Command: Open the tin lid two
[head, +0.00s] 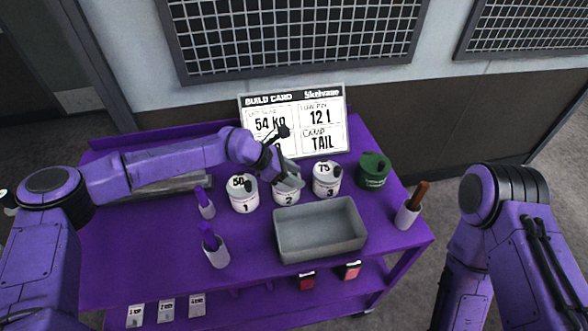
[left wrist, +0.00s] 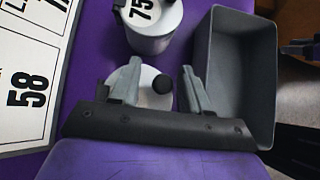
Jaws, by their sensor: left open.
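White tin two (head: 287,197) stands between tin one (head: 245,199) and tin three (head: 326,187) on the purple table. My left gripper (head: 287,180) is over tin two and hides much of its top in the head view. In the left wrist view the white lid of tin two (left wrist: 148,77) shows with a black knob (left wrist: 163,85). The open fingers of my left gripper (left wrist: 163,78) are on either side of the knob in the picture. I cannot tell whether they touch the lid. My right arm is at the right, its gripper out of view.
An empty grey bin (head: 320,256) stands in front of tins two and three. A green canister (head: 374,170) is right of tin three, and a cup with a brown handle (head: 407,214) is near the right edge. A build card board (head: 320,141) stands behind. Purple-handled holders (head: 216,250) are at the left.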

